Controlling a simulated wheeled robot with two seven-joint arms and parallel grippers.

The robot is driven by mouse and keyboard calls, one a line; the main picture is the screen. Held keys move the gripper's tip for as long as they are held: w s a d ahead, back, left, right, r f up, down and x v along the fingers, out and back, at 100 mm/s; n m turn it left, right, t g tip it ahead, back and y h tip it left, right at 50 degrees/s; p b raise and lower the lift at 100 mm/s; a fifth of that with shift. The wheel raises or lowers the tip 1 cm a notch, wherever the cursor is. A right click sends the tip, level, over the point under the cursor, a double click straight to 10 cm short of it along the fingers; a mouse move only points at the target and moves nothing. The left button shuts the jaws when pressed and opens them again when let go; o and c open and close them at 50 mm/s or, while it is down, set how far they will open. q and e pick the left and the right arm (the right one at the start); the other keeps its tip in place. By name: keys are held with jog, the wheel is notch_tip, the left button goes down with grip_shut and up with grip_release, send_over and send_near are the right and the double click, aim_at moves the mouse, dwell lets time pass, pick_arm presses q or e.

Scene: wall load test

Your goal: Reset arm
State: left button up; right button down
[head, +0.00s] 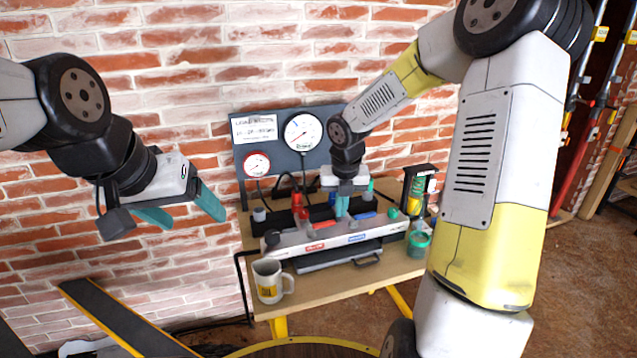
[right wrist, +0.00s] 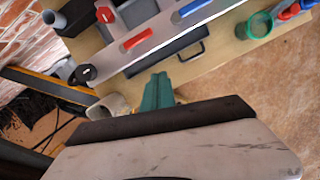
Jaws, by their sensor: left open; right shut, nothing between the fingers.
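My left gripper (head: 181,212) is at the left in the head view, in front of the brick wall. Its teal fingers are spread apart and nothing is between them. My right gripper (head: 342,205) is over the wooden table, in front of the gauge panel and above the long grey unit (head: 330,240) with red and blue labels. Its teal fingers are together and empty. In the right wrist view the shut fingers (right wrist: 156,92) point towards the table edge, the mug and the unit. I cannot tell whether they touch the unit.
A white mug (head: 268,281) stands at the table's (head: 400,271) front left. A green cup (head: 418,243) and a dark rack (head: 412,190) are at its right. The gauge panel (head: 270,135) stands behind. Clamps (head: 590,90) line the right side. Space around my left gripper looks free.

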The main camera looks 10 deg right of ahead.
jog(key=s+r+m+t+y, duration=0.1)
jog(key=s+r+m, duration=0.7)
jog(key=s+m, duration=0.4)
jog(key=s+r+m+t+y, duration=0.1)
jog(key=s+r+m, duration=0.8)
jog(key=m, duration=1.3)
jog(key=s+t, duration=0.1)
jog(key=s, duration=0.2)
jog(key=shift+a, duration=0.35)
jog(key=shift+r, duration=0.1)
